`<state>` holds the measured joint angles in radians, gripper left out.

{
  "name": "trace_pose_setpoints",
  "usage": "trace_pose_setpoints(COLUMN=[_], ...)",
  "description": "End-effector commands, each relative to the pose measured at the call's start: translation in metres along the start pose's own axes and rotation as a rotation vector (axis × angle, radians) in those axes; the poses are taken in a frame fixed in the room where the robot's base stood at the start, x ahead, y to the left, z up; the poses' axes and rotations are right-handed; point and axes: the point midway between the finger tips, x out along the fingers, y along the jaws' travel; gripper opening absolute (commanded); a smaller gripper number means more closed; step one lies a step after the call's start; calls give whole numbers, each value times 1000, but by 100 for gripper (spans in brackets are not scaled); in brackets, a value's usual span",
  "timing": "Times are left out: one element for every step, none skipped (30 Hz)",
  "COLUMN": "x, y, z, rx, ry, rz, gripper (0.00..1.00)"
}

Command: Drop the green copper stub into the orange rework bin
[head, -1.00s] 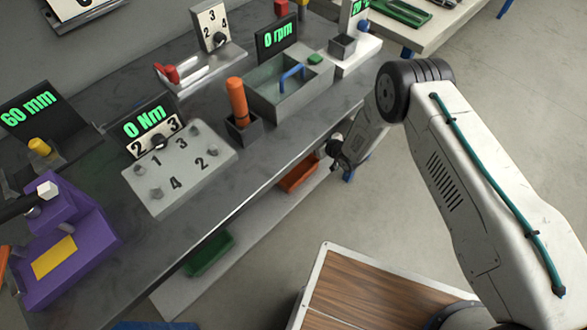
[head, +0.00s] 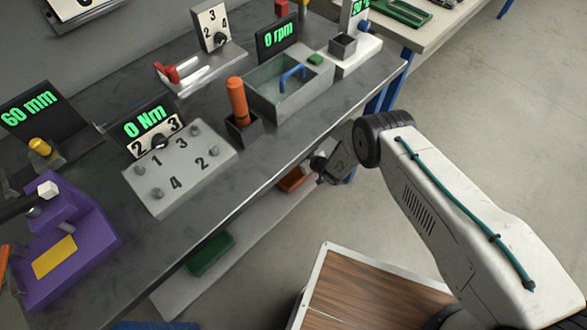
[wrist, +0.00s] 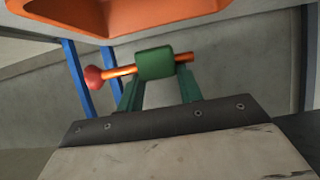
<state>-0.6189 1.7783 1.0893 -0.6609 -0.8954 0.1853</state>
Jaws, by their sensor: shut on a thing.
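My gripper (wrist: 159,84) is shut on the green copper stub (wrist: 155,62), a copper-coloured rod with a green sleeve in the middle and a red rounded end at left. The rod lies crosswise at the fingertips. The orange rework bin (wrist: 115,24) fills the top of the wrist view, beyond the stub and apart from it in the picture. In the head view the bin (head: 291,181) is on the low shelf under the bench, partly hidden. My gripper (head: 318,164) is beside it at the bench's front edge; the stub cannot be made out there.
The grey bench (head: 275,150) overhangs the low shelf (head: 240,238). A green bin (head: 210,254) stands on that shelf to the left. Blue legs (wrist: 78,80) stand below the orange bin in the wrist view. A wood-topped platform (head: 365,293) is at the bottom.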

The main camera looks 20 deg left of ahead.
Motion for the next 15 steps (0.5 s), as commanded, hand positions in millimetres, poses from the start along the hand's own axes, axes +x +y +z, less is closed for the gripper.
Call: trace_pose_setpoints(x=[1, 1, 1, 1, 1, 1, 1, 1, 1, 1, 1, 1, 1, 1, 1], y=[0, 0, 0, 0, 0, 0, 0, 0, 0, 0, 0, 0, 0, 0, 0], z=[2, 2, 2, 2, 2, 2, 2, 2, 2, 2, 2, 2, 2, 2, 2], rx=[0, 0, 0, 0, 0, 0, 0, 0, 0, 0, 0, 0, 0, 0, 0], ry=[0, 0, 0, 0, 0, 0, 0, 0, 0, 0, 0, 0, 0, 0, 0], rz=[0, 0, 0, 0, 0, 0, 0, 0, 0, 0, 0, 0, 0, 0, 0], gripper=[0, 0, 0, 0, 0, 0, 0, 0, 0, 44, 52, 61, 61, 61, 61])
